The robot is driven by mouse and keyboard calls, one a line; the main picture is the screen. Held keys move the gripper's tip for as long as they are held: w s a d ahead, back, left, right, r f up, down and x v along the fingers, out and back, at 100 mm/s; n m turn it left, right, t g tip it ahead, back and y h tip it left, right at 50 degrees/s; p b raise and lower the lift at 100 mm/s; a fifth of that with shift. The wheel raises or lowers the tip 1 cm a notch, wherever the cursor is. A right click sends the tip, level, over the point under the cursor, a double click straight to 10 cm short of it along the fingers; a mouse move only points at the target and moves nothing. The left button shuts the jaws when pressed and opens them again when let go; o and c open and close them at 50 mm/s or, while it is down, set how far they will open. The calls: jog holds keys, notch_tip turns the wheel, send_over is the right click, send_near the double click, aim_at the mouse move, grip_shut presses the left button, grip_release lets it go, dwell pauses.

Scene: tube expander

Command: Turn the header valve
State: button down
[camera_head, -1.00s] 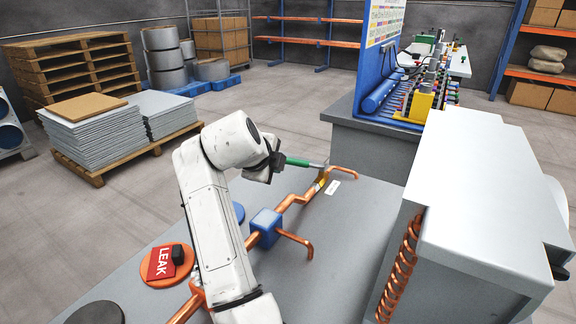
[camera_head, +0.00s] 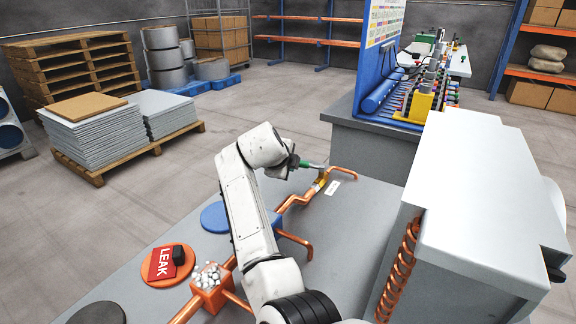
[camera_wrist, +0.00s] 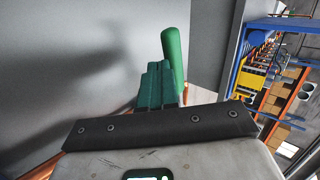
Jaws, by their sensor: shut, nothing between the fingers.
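Nothing is between the fingers. I cannot tell whether they touch the lever.
The bench holds an orange block (camera_head: 211,288) with white pieces on top, a blue disc (camera_head: 214,217) and an orange disc (camera_head: 160,266) with a red LEAK sign (camera_head: 161,262). A big grey machine (camera_head: 470,190) with a copper coil (camera_head: 396,275) stands to the right.

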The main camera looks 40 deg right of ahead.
jog(key=shift+w+d+f+b, duration=0.25)
jog(key=shift+w+d+b, duration=0.15)
jog(key=shift+b, duration=0.85)
jog(key=shift+w+d+r+b, duration=0.15)
jog(key=shift+w+d+b, duration=0.05)
jog(key=shift+w+b, duration=0.25)
jog(key=shift+r, duration=0.15)
jog(key=shift+a+r, duration=0.1)
jog(key=shift+s+a+r, duration=0.15)
jog(key=shift+r, duration=0.05)
jog(key=v, duration=1)
